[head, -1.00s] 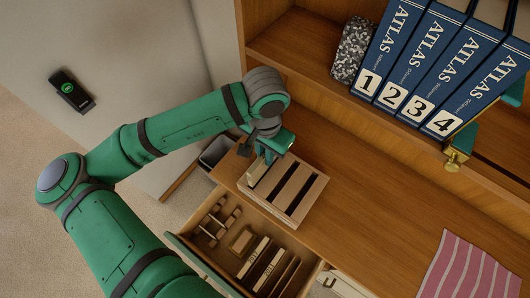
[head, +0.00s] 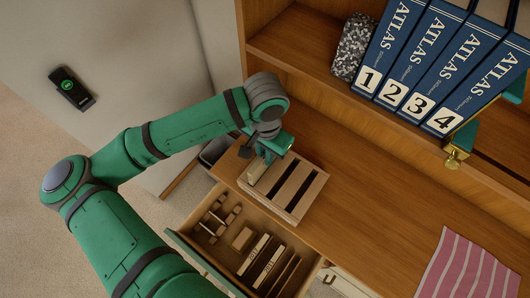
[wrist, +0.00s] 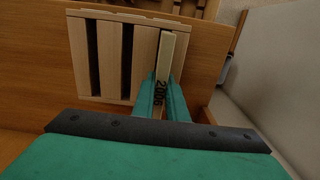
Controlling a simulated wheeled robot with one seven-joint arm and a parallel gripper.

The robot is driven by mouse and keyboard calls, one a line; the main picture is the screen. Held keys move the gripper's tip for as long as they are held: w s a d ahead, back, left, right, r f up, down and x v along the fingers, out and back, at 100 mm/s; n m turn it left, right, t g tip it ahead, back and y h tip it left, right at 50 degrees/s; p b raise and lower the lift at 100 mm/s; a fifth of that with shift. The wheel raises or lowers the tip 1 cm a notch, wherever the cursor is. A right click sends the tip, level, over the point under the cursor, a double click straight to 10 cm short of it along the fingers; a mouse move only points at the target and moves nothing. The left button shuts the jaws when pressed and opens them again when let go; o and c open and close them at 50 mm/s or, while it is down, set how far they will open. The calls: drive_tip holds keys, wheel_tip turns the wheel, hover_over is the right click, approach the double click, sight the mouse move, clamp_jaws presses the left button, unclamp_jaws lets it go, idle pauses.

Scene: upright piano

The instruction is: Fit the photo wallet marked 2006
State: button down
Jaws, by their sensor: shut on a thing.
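The cream photo wallet marked 2006 (wrist: 165,62) stands on edge between my gripper's fingers in the wrist view, its number facing the camera. My gripper (wrist: 161,95) is shut on it. In the head view my gripper (head: 266,157) is over the left end of the pale slotted wooden rack (head: 318,187), and the wallet (head: 256,171) is partly hidden by it. The rack also shows in the wrist view (wrist: 108,60), with two open dark slots left of the wallet. The wallet lines up with the rack's end slot; how deep it sits I cannot tell.
An open drawer (head: 180,243) below the rack holds more wallets (head: 262,262) and small wooden pieces. Numbered atlases (head: 410,50) and a speckled block (head: 351,47) stand on the shelf above. A striped cloth (head: 468,268) lies at right; the wood between is clear.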

drive_tip(key=shift+f, duration=1.85)
idle(2.2)
drive_tip(key=c, duration=1.7)
unclamp_jaws()
wheel_tip(320, 180, up, 11)
drive_tip(key=shift+f, duration=0.1)
